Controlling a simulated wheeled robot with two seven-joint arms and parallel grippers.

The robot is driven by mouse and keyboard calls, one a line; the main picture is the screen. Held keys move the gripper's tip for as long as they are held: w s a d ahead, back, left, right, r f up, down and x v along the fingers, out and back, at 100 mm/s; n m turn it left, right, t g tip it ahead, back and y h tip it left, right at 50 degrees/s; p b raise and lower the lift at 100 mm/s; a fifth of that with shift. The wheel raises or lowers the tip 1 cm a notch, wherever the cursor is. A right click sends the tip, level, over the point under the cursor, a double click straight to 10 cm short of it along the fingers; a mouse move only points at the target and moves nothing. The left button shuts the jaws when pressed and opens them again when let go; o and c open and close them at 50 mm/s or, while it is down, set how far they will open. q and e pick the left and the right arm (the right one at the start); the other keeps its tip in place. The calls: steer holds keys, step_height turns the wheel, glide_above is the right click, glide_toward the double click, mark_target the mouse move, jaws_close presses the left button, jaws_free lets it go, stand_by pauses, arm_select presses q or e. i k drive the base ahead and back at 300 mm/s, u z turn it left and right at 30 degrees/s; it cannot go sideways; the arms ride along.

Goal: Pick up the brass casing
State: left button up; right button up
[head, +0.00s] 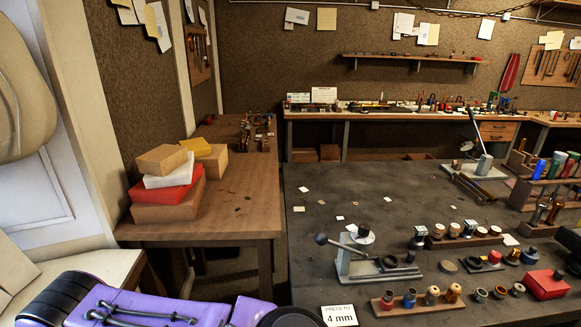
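Several small brass-coloured cylinders stand in a low wooden rack (418,306) at the front of the dark table; one brass cylinder (453,293) is at its right end, with another brass cylinder (432,295) beside it. I cannot tell which piece is the brass casing. More small metal pieces stand in a second wooden rack (464,240) farther back. A lever press (350,261) stands left of the racks. Neither of my grippers shows in the head view.
A card (339,316) reading "PRESS TO 4 mm" sits at the front edge. A red box (547,284) stands at the right. The dark table (310,222) has free room at its back left. A wooden side table (240,214) carries stacked boxes (172,194).

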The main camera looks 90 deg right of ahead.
mark_target(554, 212)
steer(key=z, duration=4.85)
